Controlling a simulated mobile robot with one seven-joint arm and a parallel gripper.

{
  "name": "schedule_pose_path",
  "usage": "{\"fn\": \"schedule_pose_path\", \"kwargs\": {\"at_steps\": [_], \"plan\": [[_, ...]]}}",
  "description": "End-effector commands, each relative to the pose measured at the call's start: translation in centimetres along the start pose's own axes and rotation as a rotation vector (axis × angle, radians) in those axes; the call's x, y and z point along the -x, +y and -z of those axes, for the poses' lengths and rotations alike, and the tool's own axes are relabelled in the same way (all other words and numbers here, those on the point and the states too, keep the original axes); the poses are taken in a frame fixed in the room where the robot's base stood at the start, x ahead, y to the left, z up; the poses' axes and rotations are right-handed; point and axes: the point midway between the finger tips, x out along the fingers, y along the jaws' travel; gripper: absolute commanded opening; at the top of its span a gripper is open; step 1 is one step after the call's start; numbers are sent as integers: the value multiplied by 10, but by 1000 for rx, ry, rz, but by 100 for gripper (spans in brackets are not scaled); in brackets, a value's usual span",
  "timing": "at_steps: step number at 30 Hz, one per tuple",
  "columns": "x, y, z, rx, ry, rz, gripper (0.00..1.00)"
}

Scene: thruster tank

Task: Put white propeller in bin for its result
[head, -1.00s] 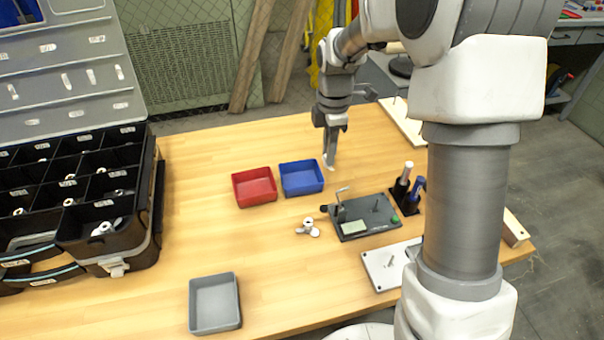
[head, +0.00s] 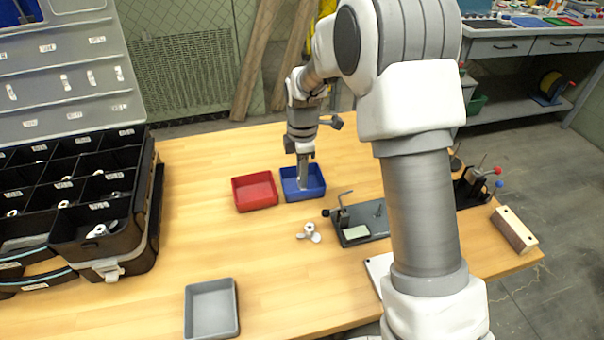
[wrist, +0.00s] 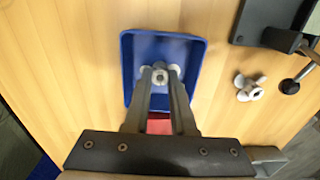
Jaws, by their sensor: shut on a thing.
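My gripper (head: 302,186) is shut on a white propeller (wrist: 160,76), whose hub shows between the fingertips in the wrist view. The gripper points down over the blue bin (head: 320,188), with its fingertips inside the bin's outline. The blue bin also fills the middle of the wrist view (wrist: 201,60). I cannot tell whether the propeller touches the bin's floor. In the head view the held propeller is mostly hidden by the fingers. The red bin (head: 240,198) stands just left of the blue one, and the grey bin (head: 188,310) stands at the front; both look empty.
Another whitish propeller (head: 309,232) lies on the table in front of the blue bin. A dark test device (head: 360,236) stands to its right, partly behind my arm. A black compartment case (head: 120,235) with propellers stands at the left. The table's middle left is clear.

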Motion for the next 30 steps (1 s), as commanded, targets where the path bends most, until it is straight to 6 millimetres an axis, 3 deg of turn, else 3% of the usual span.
{"fn": "schedule_pose_path", "kwargs": {"at_steps": [4, 5, 10, 22, 30], "plan": [[-4, 0, 0, 0, 0, 0, 0], [-4, 0, 0, 0, 0, 0, 26], [-3, 0, 0, 0, 0, 0, 54], [6, 0, 0, 0, 0, -1, 54], [61, 1, 0, 0, 1, -4, 54]]}}
